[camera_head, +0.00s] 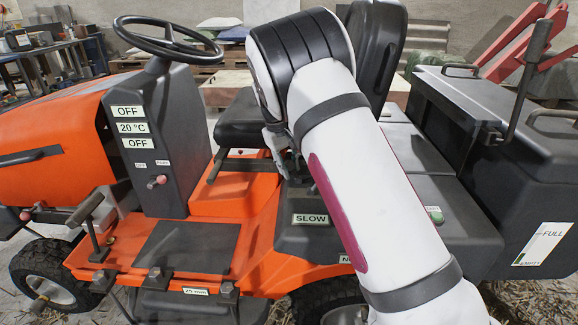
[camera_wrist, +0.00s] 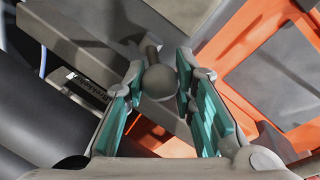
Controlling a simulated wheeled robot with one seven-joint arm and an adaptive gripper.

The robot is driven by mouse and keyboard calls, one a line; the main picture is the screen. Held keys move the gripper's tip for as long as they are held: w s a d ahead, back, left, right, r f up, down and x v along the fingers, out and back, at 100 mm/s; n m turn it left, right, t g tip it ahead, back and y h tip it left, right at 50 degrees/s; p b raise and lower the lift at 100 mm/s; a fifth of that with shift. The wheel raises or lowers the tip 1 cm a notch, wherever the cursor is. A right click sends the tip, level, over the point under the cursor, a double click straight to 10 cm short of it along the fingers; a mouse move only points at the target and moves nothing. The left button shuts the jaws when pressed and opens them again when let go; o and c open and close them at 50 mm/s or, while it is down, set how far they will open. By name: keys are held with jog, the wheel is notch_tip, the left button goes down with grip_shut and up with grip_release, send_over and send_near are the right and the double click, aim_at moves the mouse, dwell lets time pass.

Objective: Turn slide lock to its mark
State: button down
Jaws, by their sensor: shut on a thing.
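In the wrist view a dark round knob (camera_wrist: 159,83) on a short stem sits between the two teal-padded fingers of my gripper (camera_wrist: 160,68), which is shut on it. I take the knob to be the slide lock's handle; no readable name confirms this. A grey bar lies behind the knob, and a small label (camera_wrist: 86,91) left of it is too blurred to read. In the head view my gripper (camera_head: 279,142) is beside the black seat (camera_head: 240,122), low down, and my arm hides the knob. I cannot make out the mark.
The orange tractor's dash column (camera_head: 170,130) with steering wheel (camera_head: 167,37) stands left of the seat. A dark lever (camera_head: 215,167) rises before the seat. A dark grey bin (camera_head: 520,160) stands at the right.

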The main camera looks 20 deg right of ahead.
jog(key=shift+s+d+r+t+y, duration=0.15)
jog(key=shift+d+r+t+y, duration=0.15)
jog(key=shift+d+y, duration=0.45)
jog(key=y, duration=0.1)
jog(key=d+y, duration=0.1)
jog(key=shift+s+t+y, duration=0.2)
jog(key=shift+t+y, duration=0.15)
jog(key=shift+t, duration=0.05)
jog(key=shift+s+d+f+m+t+y+b, duration=0.15)
jog(key=shift+d+m+t+y+b, duration=0.25)
jog(key=shift+y+b, duration=0.8)
jog(key=y+b, duration=0.1)
jog(key=b, duration=0.1)
jog(key=d+t+y+b, duration=0.1)
jog(key=y, duration=0.1)
jog(key=shift+s+d+f+b, duration=0.1)
jog(key=shift+s+d+b, duration=0.15)
jog(key=shift+b, duration=0.1)
jog(key=c, duration=1.3)
grip_release()
jog(key=shift+d, duration=0.1)
